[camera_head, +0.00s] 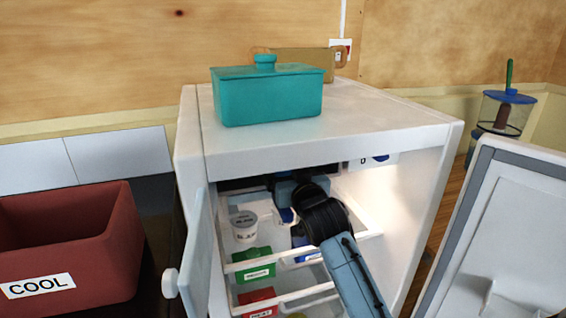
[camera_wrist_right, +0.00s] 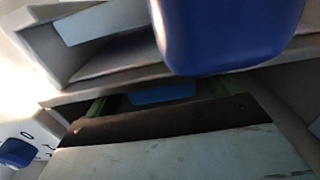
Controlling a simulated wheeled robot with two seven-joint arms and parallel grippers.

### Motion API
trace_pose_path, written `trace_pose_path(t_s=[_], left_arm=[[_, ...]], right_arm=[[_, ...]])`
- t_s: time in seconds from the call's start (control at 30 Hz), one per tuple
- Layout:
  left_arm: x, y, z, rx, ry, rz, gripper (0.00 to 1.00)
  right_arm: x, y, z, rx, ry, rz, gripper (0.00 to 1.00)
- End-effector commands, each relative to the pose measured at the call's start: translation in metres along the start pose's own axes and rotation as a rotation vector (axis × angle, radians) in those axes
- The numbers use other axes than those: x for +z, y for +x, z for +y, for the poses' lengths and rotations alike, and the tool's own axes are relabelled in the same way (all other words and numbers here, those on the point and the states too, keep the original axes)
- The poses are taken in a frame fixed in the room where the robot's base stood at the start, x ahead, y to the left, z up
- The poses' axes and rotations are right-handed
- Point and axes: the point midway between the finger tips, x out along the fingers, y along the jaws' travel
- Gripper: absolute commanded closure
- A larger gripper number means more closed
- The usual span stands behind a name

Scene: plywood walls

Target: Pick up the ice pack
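My right arm reaches into the open fridge, with my right gripper (camera_head: 284,200) at the upper shelf, partly hidden by its wrist. A blue piece shows just below it in the head view (camera_head: 286,215). In the right wrist view a large smooth blue object (camera_wrist_right: 228,35) fills the top, close to the camera; it may be the ice pack, but I cannot tell surely. A smaller blue patch (camera_wrist_right: 160,93) shows between green strips beyond a dark bar. The fingertips are not clear, so I cannot see whether they are open or hold anything. My left gripper is not in view.
The fridge (camera_head: 330,140) bears a teal lidded box (camera_head: 267,98) and a tan container (camera_head: 300,64). Inside are a white tub (camera_head: 243,226), a green box (camera_head: 253,266) and a red box (camera_head: 257,302). A red COOL crate (camera_head: 110,245) stands left; the open door (camera_head: 510,230) is right.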

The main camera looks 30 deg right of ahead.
Motion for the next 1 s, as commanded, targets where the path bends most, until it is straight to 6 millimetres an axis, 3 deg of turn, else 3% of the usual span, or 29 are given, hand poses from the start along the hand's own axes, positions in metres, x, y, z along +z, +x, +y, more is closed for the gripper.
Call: trace_pose_path(t_s=[0.03, 0.4, 0.77, 1.0], left_arm=[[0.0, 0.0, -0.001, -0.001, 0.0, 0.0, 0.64], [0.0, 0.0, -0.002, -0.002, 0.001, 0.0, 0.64], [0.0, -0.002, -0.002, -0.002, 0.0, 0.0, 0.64], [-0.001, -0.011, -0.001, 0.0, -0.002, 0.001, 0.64]], right_arm=[[0.0, 0.0, 0.0, 0.0, 0.0, 0.0, 0.18], [-0.001, 0.0, 0.0, 0.0, 0.0, 0.002, 0.64], [-0.007, 0.0, 0.0, 0.0, 0.001, 0.003, 0.64], [-0.041, 0.0, 0.0, 0.0, 0.0, 0.007, 0.64]])
